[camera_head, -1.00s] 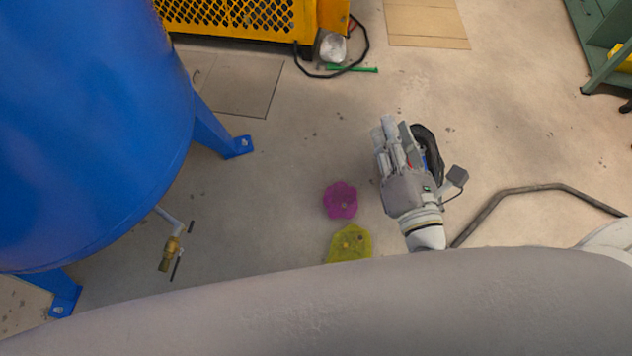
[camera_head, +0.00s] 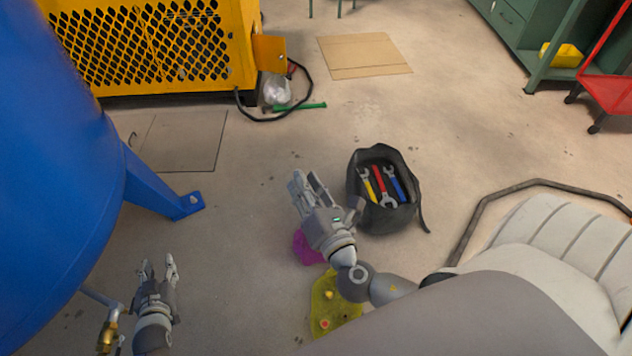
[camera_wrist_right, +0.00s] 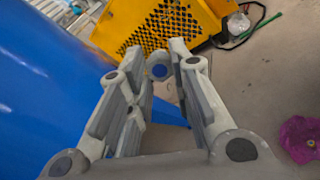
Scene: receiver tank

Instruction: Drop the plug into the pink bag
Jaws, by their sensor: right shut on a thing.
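The pink bag (camera_head: 306,249) lies on the floor, partly hidden behind my right gripper's wrist in the head view. It also shows at the right edge of the right wrist view (camera_wrist_right: 299,139). My right gripper (camera_head: 306,177) is above the floor, its fingers pointing away from the bag. In the right wrist view its fingers (camera_wrist_right: 160,58) are shut on a small round blue and grey piece, which appears to be the plug (camera_wrist_right: 158,72). The bag is to the right of the fingers there. My left gripper (camera_head: 158,262) is open and empty, close to the blue tank.
A yellow bag (camera_head: 325,306) with small items lies nearer me. A black tool bag (camera_head: 382,217) stands right of my right gripper. The blue tank (camera_head: 50,170), its leg and a brass valve (camera_head: 107,335) are at left. A yellow cage (camera_head: 150,50) stands behind.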

